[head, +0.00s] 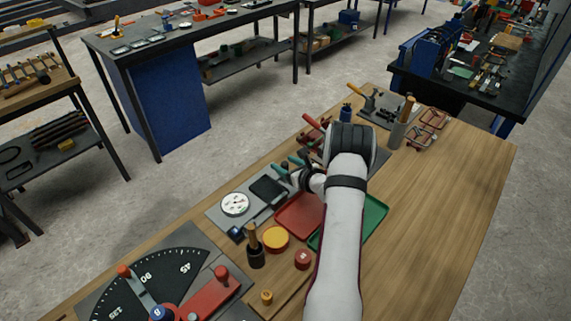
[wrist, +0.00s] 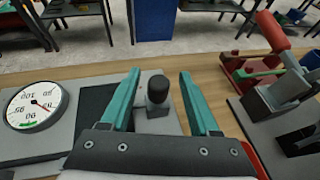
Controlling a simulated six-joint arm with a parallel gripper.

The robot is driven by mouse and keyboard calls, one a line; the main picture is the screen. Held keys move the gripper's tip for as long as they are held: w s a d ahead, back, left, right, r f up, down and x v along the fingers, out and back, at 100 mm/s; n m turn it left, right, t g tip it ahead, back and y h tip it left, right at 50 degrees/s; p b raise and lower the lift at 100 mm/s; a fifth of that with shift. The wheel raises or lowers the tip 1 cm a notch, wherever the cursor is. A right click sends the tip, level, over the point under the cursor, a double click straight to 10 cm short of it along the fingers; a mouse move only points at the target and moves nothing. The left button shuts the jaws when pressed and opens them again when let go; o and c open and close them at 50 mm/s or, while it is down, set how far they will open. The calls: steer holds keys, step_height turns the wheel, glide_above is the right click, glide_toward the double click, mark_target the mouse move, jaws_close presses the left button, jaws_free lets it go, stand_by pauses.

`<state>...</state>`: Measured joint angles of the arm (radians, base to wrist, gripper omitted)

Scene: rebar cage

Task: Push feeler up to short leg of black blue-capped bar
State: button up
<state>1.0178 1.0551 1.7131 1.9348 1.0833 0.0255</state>
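My gripper (head: 287,164) reaches over the far side of the wooden bench in the head view. In the wrist view its two teal fingers (wrist: 159,76) are spread apart and empty. A black-knobbed piece on a grey block (wrist: 157,90), possibly the feeler, shows between and beyond the fingers; I cannot tell whether they touch it. A white round dial (wrist: 36,105) stands left of the fingers; it also shows in the head view (head: 235,204). A blue-capped dark piece (head: 237,233), possibly the bar, lies at the near edge of the gauge plate. Its short leg is not distinguishable.
A red tray (head: 299,216) and a green tray (head: 375,213) lie beside my arm. A red-handled clamp fixture (wrist: 285,85) stands close to the right of the fingers. An angle plate (head: 150,285) is at the near left.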

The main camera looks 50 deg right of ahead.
steer(key=shift+s, duration=0.1)
steer(key=v, duration=1.5)
steer(key=shift+s+r, duration=0.2)
steer(key=shift+r, duration=0.05)
